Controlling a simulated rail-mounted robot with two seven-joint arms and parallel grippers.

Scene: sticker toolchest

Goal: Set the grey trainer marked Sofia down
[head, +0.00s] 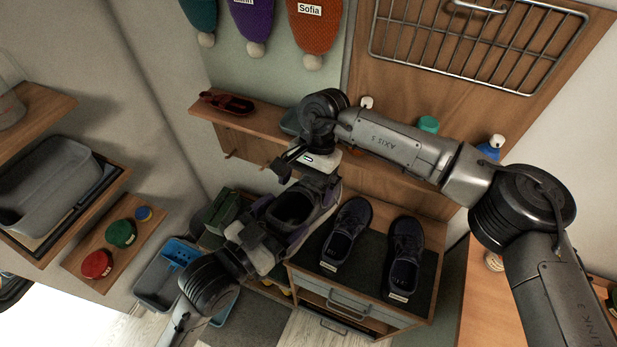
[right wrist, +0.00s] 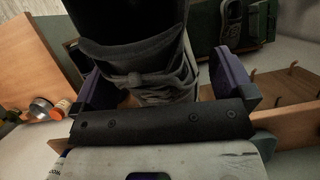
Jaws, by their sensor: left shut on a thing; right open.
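The grey trainer (head: 322,203) is in the air at the left end of the low cabinet, beside the dark pair. My left gripper (head: 265,232) is shut on it from the lower left. My right gripper (head: 302,178) is open at its upper end. In the right wrist view the grey trainer (right wrist: 150,75) shows between the open fingers of my right gripper (right wrist: 165,85); I cannot tell if they touch it. The grippers cover much of the trainer, and I can read no name on it.
Two dark shoes (head: 347,232) (head: 405,255) with labels stand on the dark mat (head: 371,278) of the cabinet (head: 385,328). A shelf (head: 255,126) with a small red shoe (head: 227,103) runs behind. A blue-grey tray (head: 158,281) lies at lower left. Little bare mat shows.

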